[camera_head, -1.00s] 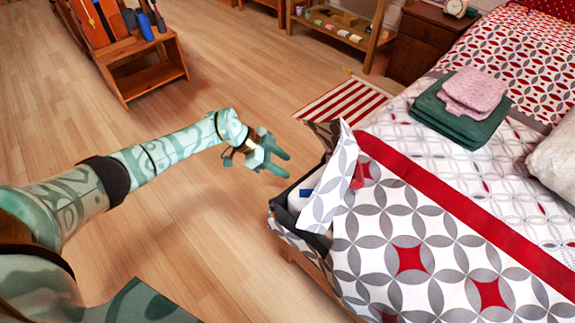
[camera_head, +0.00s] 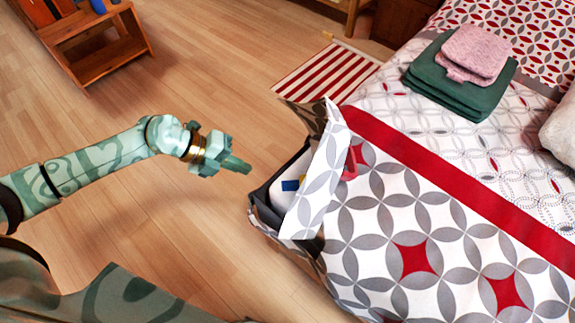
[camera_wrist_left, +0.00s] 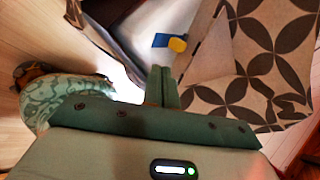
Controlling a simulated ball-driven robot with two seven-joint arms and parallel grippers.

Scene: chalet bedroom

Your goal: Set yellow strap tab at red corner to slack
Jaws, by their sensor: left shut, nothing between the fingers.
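The yellow strap tab (camera_head: 301,180) is a small patch at the opened near corner of the bed, beside a blue piece (camera_head: 290,185) on white. In the left wrist view the yellow tab (camera_wrist_left: 177,45) sits at the end of the blue piece (camera_wrist_left: 160,41), just beyond my fingertips. A red piece (camera_head: 350,163) shows beside the folded-back cover (camera_head: 318,180). My left gripper (camera_head: 246,167) is shut and empty, left of the corner and apart from it in the head view. Its closed fingers (camera_wrist_left: 162,75) point toward the tab. The strap's setting is too small to tell.
The patterned bedcover (camera_head: 400,215) fills the right, with folded green towels (camera_head: 455,88) and a pink one (camera_head: 475,52) on it. A striped rug (camera_head: 325,78) lies beyond the corner. A wooden rack (camera_head: 95,45) stands back left. The wooden floor (camera_head: 190,235) is clear.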

